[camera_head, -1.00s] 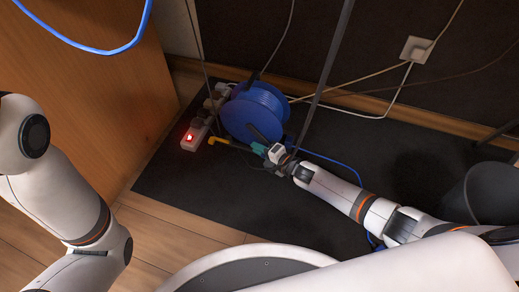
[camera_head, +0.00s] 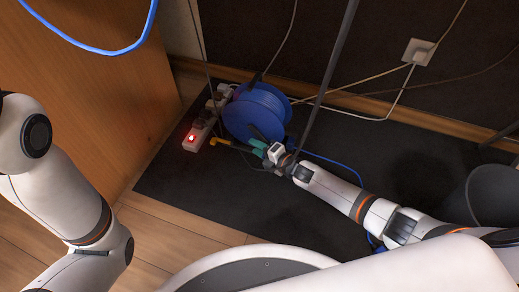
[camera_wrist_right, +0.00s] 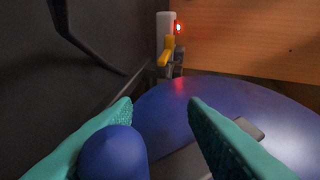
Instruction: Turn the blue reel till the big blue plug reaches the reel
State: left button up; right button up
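The blue reel (camera_head: 262,108) stands on the black mat by the wall. Its blue disc (camera_wrist_right: 225,105) fills much of the right wrist view. My right gripper (camera_head: 262,148) is at the reel's near side. In the right wrist view its teal fingers (camera_wrist_right: 162,103) are apart. A round blue knob (camera_wrist_right: 112,155) lies between them, close to the left finger and clear of the right one. A blue cable (camera_head: 335,162) runs from the reel to the right and passes behind my right arm. I cannot make out the big blue plug. My left gripper is outside the view.
A power strip (camera_head: 200,130) with a red lit switch and a yellow plug (camera_head: 221,141) are left of the reel. A wooden panel (camera_head: 100,110) rises at the left. A dark bin (camera_head: 495,195) stands at the right. The black mat (camera_head: 185,175) is bare in front.

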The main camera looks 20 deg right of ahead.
jog(key=shift+s+d+f, duration=0.1)
jog(key=shift+d, duration=0.05)
jog(key=p+v, duration=0.3)
jog(key=v, duration=0.2)
jog(key=p+v, duration=0.4)
jog(key=v, duration=0.1)
jog(key=shift+s+d+r, duration=0.2)
jog(key=shift+s+r, duration=0.1)
jog(key=shift+s+d, duration=0.3)
jog(key=shift+s, duration=0.15)
